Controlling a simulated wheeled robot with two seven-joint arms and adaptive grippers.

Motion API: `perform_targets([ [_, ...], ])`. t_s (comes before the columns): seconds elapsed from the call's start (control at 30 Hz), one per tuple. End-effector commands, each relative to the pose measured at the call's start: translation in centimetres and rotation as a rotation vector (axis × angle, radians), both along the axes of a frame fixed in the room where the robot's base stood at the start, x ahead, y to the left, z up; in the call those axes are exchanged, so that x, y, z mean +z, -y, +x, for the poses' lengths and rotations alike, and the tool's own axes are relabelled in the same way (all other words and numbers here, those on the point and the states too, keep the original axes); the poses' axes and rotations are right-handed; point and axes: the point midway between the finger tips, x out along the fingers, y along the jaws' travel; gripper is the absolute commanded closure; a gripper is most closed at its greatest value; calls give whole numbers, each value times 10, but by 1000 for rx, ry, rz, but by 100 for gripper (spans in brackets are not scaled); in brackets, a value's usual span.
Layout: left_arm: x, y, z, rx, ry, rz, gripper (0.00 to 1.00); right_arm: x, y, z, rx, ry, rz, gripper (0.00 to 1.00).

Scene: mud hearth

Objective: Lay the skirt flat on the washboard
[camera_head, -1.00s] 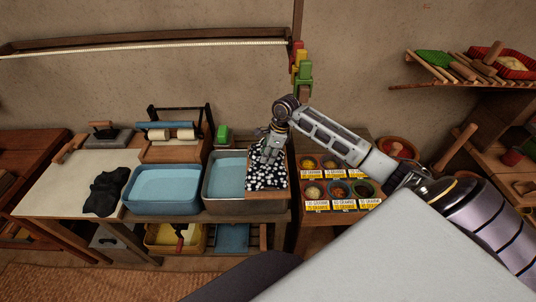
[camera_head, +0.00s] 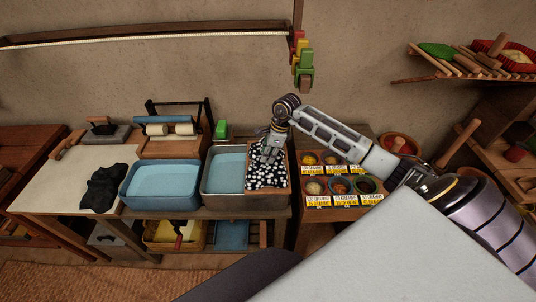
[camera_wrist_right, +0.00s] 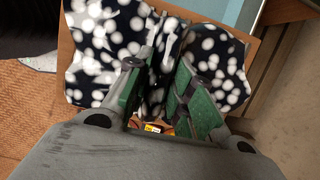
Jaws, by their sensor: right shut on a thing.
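The skirt (camera_head: 266,178), black with white dots, lies spread over the washboard (camera_head: 280,202) at the right end of the grey basin. The washboard's brown wood shows at the skirt's edges. My right gripper (camera_head: 266,156) is over the skirt's back part. In the right wrist view the skirt (camera_wrist_right: 95,50) shows under and between the green-padded fingers of the right gripper (camera_wrist_right: 160,90), which are shut on a fold of it. The skirt looks bunched at the fingers and flatter elsewhere. My left gripper is not in view.
The grey basin (camera_head: 207,188) and a blue basin (camera_head: 125,195) hold water left of the washboard. A dark cloth (camera_head: 103,189) lies on the pale table farther left. Bowls of coloured powder with price cards (camera_head: 345,200) stand close on the right.

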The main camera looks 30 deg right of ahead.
Motion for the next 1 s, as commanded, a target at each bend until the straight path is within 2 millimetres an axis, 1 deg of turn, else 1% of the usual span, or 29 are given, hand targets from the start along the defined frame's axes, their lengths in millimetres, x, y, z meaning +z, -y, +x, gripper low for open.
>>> perform_targets([
  [0.07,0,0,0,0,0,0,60,1,0,0,0,1,0,100],
  [0.1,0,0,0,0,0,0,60,1,0,0,0,1,0,76],
  [0.3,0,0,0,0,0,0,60,1,0,0,0,1,0,52],
  [0.57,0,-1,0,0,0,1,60,0,0,0,0,-1,0,52],
  [0.73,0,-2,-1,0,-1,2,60,3,1,0,0,0,0,52],
  [0.87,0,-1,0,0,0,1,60,10,2,-1,0,1,0,52],
  [1.0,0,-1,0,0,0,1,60,22,6,-3,-1,2,-2,52],
])
